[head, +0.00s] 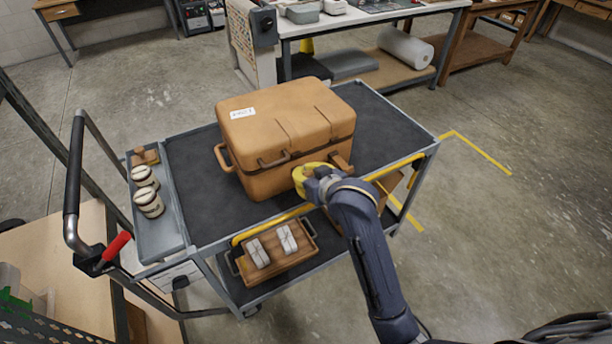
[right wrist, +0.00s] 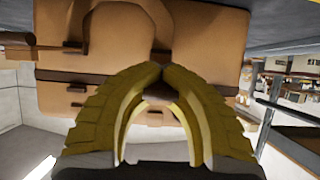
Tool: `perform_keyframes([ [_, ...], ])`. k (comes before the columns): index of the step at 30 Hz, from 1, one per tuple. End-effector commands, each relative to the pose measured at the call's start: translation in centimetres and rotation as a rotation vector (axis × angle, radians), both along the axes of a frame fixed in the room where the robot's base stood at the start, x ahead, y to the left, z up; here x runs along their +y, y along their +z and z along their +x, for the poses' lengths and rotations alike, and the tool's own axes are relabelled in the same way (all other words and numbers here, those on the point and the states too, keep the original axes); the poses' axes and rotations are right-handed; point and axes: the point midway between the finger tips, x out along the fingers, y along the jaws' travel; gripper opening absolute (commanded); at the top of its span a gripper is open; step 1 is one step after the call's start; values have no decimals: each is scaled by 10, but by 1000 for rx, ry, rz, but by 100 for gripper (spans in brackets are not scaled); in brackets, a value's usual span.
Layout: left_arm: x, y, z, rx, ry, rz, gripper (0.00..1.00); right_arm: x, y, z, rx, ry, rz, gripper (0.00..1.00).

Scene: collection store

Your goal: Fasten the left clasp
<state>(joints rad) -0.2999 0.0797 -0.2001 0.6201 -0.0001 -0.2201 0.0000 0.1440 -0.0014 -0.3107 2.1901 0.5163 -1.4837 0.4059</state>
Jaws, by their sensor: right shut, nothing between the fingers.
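A tan hard case (head: 285,125) with a white label on its lid stands closed on the cart's dark top. A brown loop-like fitting (head: 273,160) shows on the left part of its front, and a brown piece (head: 340,162) sticks out on the right part. I cannot tell whether either clasp is fastened. My right gripper (head: 301,176), with yellow fingers, is shut and empty at the front between these fittings. In the right wrist view its fingertips (right wrist: 155,70) meet before the case's dark seam (right wrist: 62,76); they hide part of the front, and contact is unclear. My left gripper is not in view.
The cart (head: 200,215) has a yellow front rail and a left side tray (head: 158,228) with several small items. A wooden tray (head: 276,252) lies on the lower shelf. A push handle (head: 74,165) rises at left. The cart's top right of the case is clear.

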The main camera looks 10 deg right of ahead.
Motion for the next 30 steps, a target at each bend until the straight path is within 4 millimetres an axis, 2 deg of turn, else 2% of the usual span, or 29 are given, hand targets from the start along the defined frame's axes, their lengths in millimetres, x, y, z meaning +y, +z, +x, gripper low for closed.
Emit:
perform_keyframes([
  [2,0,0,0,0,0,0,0,1,5,2,20,0,-7,0],
  [12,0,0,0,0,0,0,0,2,8,4,97,0,-36,0],
  [30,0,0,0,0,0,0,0,2,9,5,113,0,-43,2],
])
